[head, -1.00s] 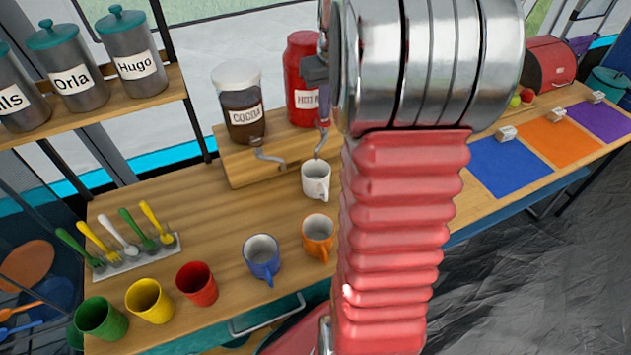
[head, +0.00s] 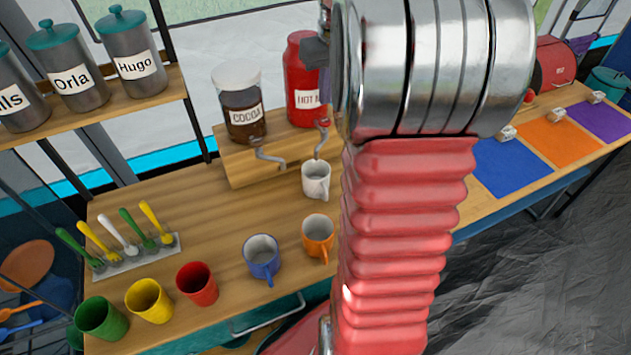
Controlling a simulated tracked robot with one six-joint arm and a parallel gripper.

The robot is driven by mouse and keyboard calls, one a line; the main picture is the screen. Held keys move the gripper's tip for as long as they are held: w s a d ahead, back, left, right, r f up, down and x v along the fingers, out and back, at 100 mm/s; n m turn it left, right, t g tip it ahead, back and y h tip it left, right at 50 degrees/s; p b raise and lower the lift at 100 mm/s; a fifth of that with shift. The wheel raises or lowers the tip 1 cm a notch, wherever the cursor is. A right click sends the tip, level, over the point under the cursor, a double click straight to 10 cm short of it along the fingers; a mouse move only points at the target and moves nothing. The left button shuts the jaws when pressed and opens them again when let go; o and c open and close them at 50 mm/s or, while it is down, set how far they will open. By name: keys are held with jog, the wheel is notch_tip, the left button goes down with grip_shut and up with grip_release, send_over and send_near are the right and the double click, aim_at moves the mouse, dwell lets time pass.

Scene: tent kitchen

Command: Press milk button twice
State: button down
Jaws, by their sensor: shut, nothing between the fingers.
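The red dispenser (head: 303,75), its label partly covered and reading "HOT M", stands on the wooden riser behind the counter. Its grey spout (head: 321,138) hangs over a white mug (head: 316,180), which stands upright below it. I cannot make out a milk button; my arm covers the dispenser's right side. My gripper (head: 323,84) shows only in part, as a dark shape in front of the dispenser's right upper side, and it is shut and empty. I cannot tell whether it touches the dispenser.
A cocoa jar (head: 240,103) with its own spout stands left of the red dispenser. Orange (head: 318,236), blue (head: 262,257), red (head: 197,284), yellow (head: 149,301) and green (head: 102,318) mugs line the front edge. A spoon rack (head: 135,255) lies at left. Coloured mats (head: 512,168) lie at right.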

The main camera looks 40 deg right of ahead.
jog(key=shift+r, duration=0.95)
jog(key=shift+s+a+f+m, duration=0.1)
jog(key=shift+s+f+m, duration=0.2)
jog(key=shift+f, duration=0.3)
jog(key=shift+s+a+f+m, duration=0.15)
jog(key=shift+f+m, duration=0.25)
jog(key=shift+f, duration=0.2)
jog(key=s+a+n+t, duration=0.1)
jog(key=s+a, duration=0.4)
jog(key=a, duration=0.5)
jog(key=s+a+n+t, duration=0.1)
jog(key=s+a, duration=0.4)
jog(key=a, duration=0.6)
jog(key=s+a+n+t, duration=0.1)
jog(key=s+a, duration=0.4)
jog(key=a, duration=0.5)
jog(key=shift+s+a+n+y, duration=0.2)
jog(key=shift+n+y, duration=0.1)
jog(key=shift+n, duration=0.5)
jog(key=shift+s, duration=0.1)
